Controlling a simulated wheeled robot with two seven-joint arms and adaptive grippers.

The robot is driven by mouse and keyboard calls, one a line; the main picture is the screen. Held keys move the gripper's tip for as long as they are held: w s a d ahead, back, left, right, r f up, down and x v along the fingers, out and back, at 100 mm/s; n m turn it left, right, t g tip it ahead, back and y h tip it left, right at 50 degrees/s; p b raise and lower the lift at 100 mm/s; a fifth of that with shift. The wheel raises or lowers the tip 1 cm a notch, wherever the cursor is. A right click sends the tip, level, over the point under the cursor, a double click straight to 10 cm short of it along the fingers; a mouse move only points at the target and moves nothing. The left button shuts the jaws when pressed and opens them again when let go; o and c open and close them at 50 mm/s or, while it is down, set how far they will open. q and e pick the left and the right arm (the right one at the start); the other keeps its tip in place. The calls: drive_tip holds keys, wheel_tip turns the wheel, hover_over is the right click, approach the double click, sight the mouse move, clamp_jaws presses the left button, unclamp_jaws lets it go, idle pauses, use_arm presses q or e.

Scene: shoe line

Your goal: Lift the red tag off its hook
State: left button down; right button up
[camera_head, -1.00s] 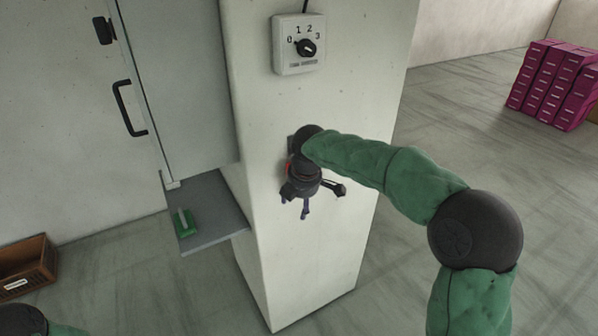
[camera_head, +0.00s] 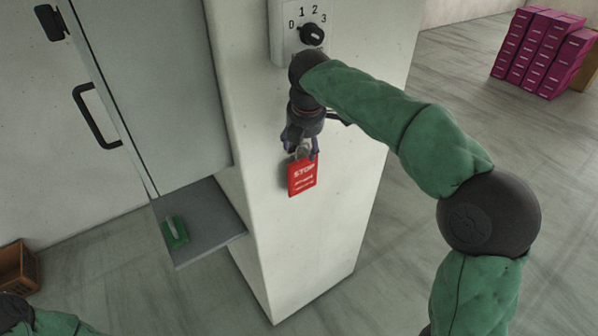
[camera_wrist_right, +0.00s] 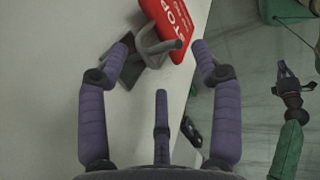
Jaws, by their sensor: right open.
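The red tag (camera_head: 302,178) with white STOP lettering hangs on the near face of the pale pillar, just below my right gripper (camera_head: 299,142). In the right wrist view, the tag (camera_wrist_right: 176,30) hangs from a grey hook (camera_wrist_right: 152,48) on a small plate. My right gripper (camera_wrist_right: 162,60) is open, with its purple fingers on either side of the hook and tag top. Nothing is seen clamped between them. In the head view, the gripper hides most of the hook. My left gripper (camera_wrist_right: 292,90) shows small at the right of the wrist view, its jaws unclear.
A dial box (camera_head: 300,30) sits on the pillar (camera_head: 315,250) above my right wrist. A grey shelf (camera_head: 208,230) holding a green object (camera_head: 174,232) juts out left of the pillar. A door handle (camera_head: 95,115) is farther left. Magenta boxes (camera_head: 540,50) stand at the back right.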

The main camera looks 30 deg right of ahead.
sight(302, 160)
drive_tip(key=shift+d+f, duration=0.2)
drive_tip(key=shift+f, duration=0.9)
drive_tip(key=shift+w+f, duration=0.4)
drive_tip(key=shift+f, duration=0.05)
drive_tip(key=b+x, duration=0.1)
drive_tip(key=x, duration=0.4)
drive_tip(key=shift+f, duration=0.15)
drive_tip(key=shift+s, duration=0.1)
clamp_jaws()
